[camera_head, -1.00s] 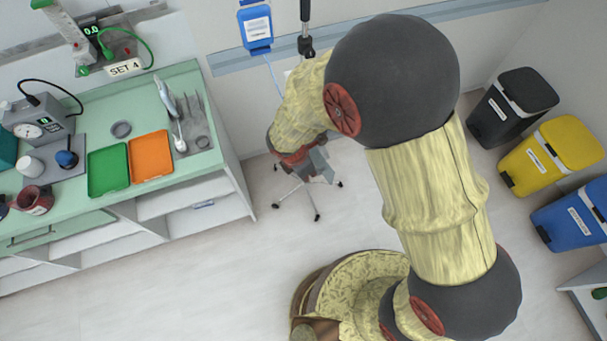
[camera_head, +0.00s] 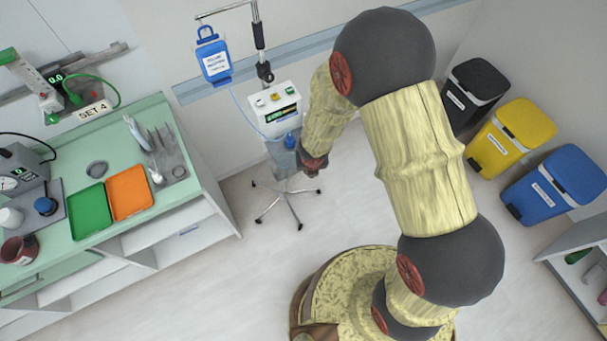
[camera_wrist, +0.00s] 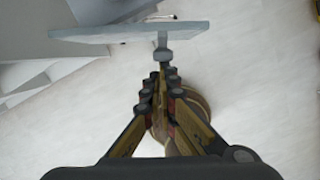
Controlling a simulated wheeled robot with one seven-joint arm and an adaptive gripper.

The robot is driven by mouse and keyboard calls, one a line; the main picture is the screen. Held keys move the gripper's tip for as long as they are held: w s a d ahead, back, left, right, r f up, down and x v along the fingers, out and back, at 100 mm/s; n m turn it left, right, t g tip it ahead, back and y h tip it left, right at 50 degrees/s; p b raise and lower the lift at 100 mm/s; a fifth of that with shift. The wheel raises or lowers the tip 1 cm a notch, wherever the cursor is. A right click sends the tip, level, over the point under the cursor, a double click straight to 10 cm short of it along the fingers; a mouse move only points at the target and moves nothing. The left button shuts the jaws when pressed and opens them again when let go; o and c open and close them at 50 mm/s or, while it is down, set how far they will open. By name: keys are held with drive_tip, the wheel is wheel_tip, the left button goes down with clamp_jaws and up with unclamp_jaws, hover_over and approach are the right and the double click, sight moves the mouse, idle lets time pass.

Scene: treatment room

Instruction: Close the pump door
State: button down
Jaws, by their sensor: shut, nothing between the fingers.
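The pump (camera_head: 275,110) is a white box with a small lit display and coloured buttons, mounted on a wheeled stand. A grey panel (camera_head: 282,157), which looks like its door, stands out below the pump front. In the wrist view the panel (camera_wrist: 110,34) shows nearly edge-on, with a short grey knob (camera_wrist: 163,52) on its near side. My gripper (camera_wrist: 163,76) is shut and empty, its fingertips right by the knob; I cannot tell if they touch. In the head view my gripper (camera_head: 303,168) is beside the panel, its fingers partly hidden.
A blue-labelled fluid bag (camera_head: 214,60) hangs left of the pump, with a tube running down. The stand's wheeled legs (camera_head: 285,200) spread on the floor. A green counter (camera_head: 85,220) with trays is at left. Bins (camera_head: 512,138) stand at right. Floor between is open.

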drive_tip(key=shift+w+d+n+y+p, duration=0.15)
drive_tip(key=shift+w+d+n+p, duration=0.1)
drive_tip(key=shift+w+n+p, duration=0.45)
drive_tip(key=shift+w+d+n+y+p, duration=0.25)
drive_tip(key=shift+w+n+p, duration=0.2)
drive_tip(key=shift+w+n, duration=0.3)
drive_tip(key=shift+w+d+n+y+p, duration=0.1)
drive_tip(key=shift+w+d+n+p, duration=0.15)
drive_tip(key=shift+w+n+p, duration=0.45)
drive_tip(key=shift+w, duration=0.1)
